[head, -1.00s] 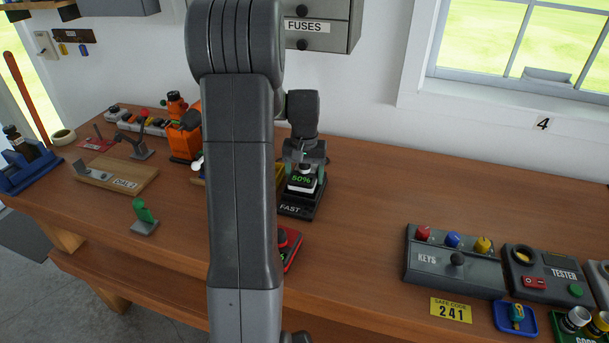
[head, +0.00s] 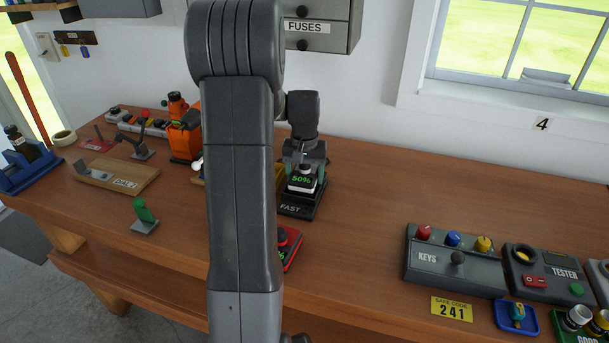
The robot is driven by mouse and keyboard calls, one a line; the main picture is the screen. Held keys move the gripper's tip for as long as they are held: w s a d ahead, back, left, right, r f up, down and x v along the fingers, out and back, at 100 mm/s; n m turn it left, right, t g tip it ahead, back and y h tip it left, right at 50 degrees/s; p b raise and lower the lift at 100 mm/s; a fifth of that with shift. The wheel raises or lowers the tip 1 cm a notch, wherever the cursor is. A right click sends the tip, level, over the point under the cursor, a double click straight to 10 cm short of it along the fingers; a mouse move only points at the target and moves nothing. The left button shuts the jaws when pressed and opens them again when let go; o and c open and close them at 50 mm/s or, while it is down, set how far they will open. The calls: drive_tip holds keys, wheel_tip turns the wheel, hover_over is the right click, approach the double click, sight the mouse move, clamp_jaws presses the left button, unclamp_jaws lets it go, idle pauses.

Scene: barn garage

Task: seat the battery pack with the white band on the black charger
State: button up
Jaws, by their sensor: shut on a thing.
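The battery pack (head: 301,181) is dark with a white band near its lower edge and a green percentage readout, which looks like 50%. The fingers partly hide the knob.
A red charger with a dark pack (head: 288,246) stands nearer the front, partly hidden by my arm. An orange device (head: 184,140) is behind left. A KEYS box (head: 452,262) and a TESTER (head: 548,272) stand right. The table right of the black charger is clear.

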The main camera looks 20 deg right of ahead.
drive_tip(key=shift+s+a+f+g, duration=0.15)
drive_tip(key=shift+s+f, duration=0.1)
drive_tip(key=shift+f, duration=0.4)
drive_tip(key=shift+s+a+f+g, duration=0.15)
drive_tip(key=shift+s+f, duration=0.1)
drive_tip(key=shift+f, duration=0.35)
drive_tip(key=o, duration=1.2)
drive_tip(key=shift+c, duration=1.1)
drive_tip(key=shift+r, duration=0.1)
drive_tip(key=shift+w+d+r+p, duration=0.1)
drive_tip(key=shift+w+r+p, duration=0.1)
drive_tip(key=shift+r+p, duration=0.3)
drive_tip(key=shift+w+d+r+p, duration=0.1)
drive_tip(key=shift+w+r+p, duration=0.05)
drive_tip(key=shift+r+p, duration=0.35)
drive_tip(key=o, duration=0.4)
drive_tip(key=shift+w+r+p, duration=0.15)
drive_tip(key=shift+r+p, duration=0.35)
drive_tip(key=shift+r, duration=0.1)
drive_tip(key=shift+c, duration=0.2)
drive_tip(key=shift+d+r+p, duration=0.1)
drive_tip(key=shift+r+p, duration=1.9)
drive_tip(key=shift+r, duration=1)
